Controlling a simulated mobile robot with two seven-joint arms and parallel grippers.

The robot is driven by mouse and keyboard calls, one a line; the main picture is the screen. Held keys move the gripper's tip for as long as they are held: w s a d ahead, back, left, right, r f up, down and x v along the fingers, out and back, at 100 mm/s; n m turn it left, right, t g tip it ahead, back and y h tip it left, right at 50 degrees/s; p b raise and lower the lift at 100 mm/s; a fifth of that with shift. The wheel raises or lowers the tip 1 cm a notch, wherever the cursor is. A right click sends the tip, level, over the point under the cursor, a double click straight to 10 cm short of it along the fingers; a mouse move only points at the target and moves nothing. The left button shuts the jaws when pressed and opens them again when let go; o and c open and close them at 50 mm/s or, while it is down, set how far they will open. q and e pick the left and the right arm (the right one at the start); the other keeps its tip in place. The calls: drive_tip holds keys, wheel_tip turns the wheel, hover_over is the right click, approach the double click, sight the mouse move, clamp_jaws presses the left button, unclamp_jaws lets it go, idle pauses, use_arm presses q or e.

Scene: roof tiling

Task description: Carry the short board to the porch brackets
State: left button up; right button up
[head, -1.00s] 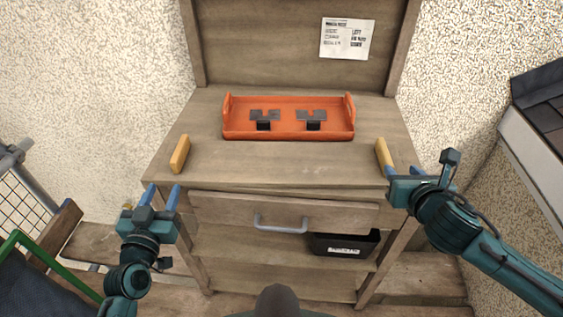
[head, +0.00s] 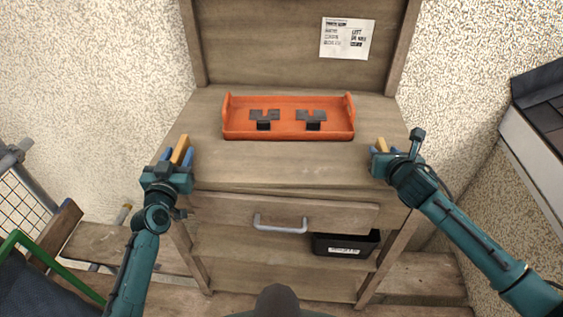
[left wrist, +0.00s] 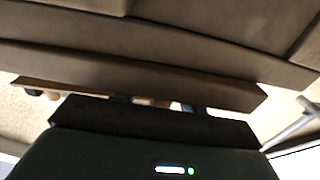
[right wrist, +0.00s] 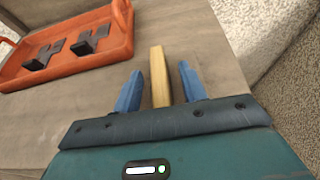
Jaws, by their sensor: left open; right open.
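Two yellow wooden bars lie near the left and right ends of the workbench top (head: 285,170). My left gripper (head: 177,153) is open with its blue fingers on either side of the left yellow bar (head: 180,148). My right gripper (head: 384,150) is open around the right yellow bar (head: 381,144); the right wrist view shows this bar (right wrist: 160,75) between the spread fingers, with gaps on both sides. In the left wrist view a wooden edge (left wrist: 150,90) hides most of the left fingers. I cannot make out a separate short board or the porch brackets.
An orange tray (head: 290,134) with two dark notched pieces (head: 264,116) stands at the bench's middle back. Below are a drawer with a grey handle (head: 280,226) and a black bin (head: 345,246). Dark roofing (head: 540,90) is at right, scaffold mesh (head: 22,205) at left.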

use_arm(q)
drive_tip(key=shift+c, duration=0.3)
use_arm(e)
drive_tip(key=shift+c, duration=0.3)
use_arm(q)
clamp_jaws()
use_arm(e)
clamp_jaws()
idle(0.4)
use_arm(q)
drive_tip(key=shift+r, duration=0.2)
use_arm(e)
drive_tip(key=shift+r, duration=0.25)
